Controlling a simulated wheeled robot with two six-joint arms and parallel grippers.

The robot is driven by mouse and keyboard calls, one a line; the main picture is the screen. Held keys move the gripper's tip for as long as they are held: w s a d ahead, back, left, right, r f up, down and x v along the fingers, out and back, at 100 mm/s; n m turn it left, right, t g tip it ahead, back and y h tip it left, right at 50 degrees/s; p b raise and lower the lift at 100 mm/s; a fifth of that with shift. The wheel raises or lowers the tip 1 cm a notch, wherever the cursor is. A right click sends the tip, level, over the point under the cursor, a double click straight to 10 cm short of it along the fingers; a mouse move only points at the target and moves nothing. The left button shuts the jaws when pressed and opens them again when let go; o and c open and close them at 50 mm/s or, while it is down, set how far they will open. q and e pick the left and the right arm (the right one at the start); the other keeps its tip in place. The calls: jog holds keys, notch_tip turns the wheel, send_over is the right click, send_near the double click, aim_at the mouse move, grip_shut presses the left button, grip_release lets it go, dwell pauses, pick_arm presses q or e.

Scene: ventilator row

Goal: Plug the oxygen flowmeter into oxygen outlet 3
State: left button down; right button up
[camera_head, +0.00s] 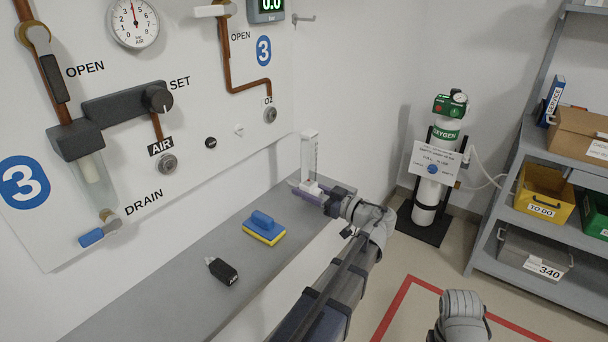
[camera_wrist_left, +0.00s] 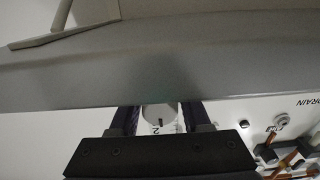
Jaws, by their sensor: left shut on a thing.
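The oxygen flowmeter (camera_head: 310,152), a clear upright tube on a white base, is held in my left gripper (camera_head: 322,192). The gripper is shut on it, just above the grey ledge. In the left wrist view, a pale round part marked "2" (camera_wrist_left: 160,118) shows between the dark fingers; I cannot tell whether it is the flowmeter. The oxygen outlet 3 (camera_head: 270,115), a round metal socket labelled O2, is on the wall panel below a blue 3 sign (camera_head: 263,50). The flowmeter is to its right and lower, apart from it. My right gripper is out of view.
The grey ledge (camera_head: 190,275) runs below the panel. On it are a blue and yellow sponge (camera_head: 264,228) and a small black object (camera_head: 222,271). The AIR outlet (camera_head: 168,163) is further left. An oxygen cylinder (camera_head: 435,165) and shelving (camera_head: 545,155) stand right.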

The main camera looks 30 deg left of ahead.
pick_arm(q)
jog(key=s+d, duration=0.1)
jog(key=d, duration=1.1)
dwell(0.6)
jog(key=shift+d, duration=0.1)
dwell(1.1)
jog(key=a+r+p, duration=0.3)
jog(key=r+p, duration=0.7)
jog(key=s+a+r+p, duration=0.1)
jog(key=a+r+p, duration=0.3)
jog(key=r+p, duration=0.6)
jog(key=shift+s, duration=0.2)
jog(key=shift+f, duration=0.1)
jog(key=a, duration=0.6)
jog(key=shift+w, duration=0.25)
jog(key=shift+w+a, duration=0.1)
jog(key=shift+a, duration=1.2)
dwell(0.6)
